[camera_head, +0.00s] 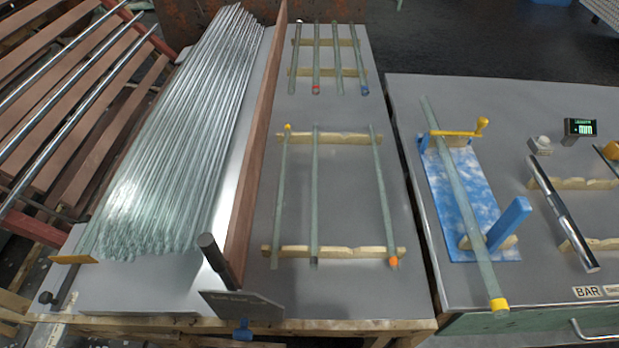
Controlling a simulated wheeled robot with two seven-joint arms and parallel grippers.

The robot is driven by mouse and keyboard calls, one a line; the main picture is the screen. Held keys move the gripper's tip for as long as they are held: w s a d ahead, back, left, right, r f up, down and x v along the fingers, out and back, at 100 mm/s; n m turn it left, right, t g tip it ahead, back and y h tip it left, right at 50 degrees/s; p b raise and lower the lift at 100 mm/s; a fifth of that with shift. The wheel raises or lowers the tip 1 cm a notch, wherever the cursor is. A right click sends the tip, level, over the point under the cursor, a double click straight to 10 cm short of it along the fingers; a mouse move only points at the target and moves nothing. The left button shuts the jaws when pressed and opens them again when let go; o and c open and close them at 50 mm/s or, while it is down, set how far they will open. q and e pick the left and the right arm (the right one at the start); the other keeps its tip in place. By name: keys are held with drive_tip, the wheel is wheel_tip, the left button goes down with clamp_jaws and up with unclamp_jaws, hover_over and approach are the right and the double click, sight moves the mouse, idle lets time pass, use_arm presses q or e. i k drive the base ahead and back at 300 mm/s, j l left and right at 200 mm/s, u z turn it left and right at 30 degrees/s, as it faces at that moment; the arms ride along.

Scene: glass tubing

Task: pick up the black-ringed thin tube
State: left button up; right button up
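Three thin greenish glass tubes lie apart across a pair of notched wooden rests on the near part of the left table. The middle one (314,195) has a dark band at its near end, which looks like the black ring. The left one (281,195) has a yellow ring at its far end. The right one (384,195) has an orange ring near its near end. Neither of my grippers is in view, and nothing touches these tubes.
More tubes (338,60), some with red or blue rings, lie on rests behind. A wooden divider (257,140) separates a large tube bundle (190,130) at left. A dark handle (215,255) stands near the front edge. A yellow-ended tube (462,205) lies on a blue board at right.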

sight(313, 258)
drive_tip(key=k+j+u, duration=0.1)
drive_tip(key=j, duration=0.25)
drive_tip(key=k+j+u, duration=0.1)
drive_tip(key=j, duration=0.3)
drive_tip(key=k+j+u, duration=0.25)
drive_tip(key=j, duration=0.5)
drive_tip(key=k, duration=0.1)
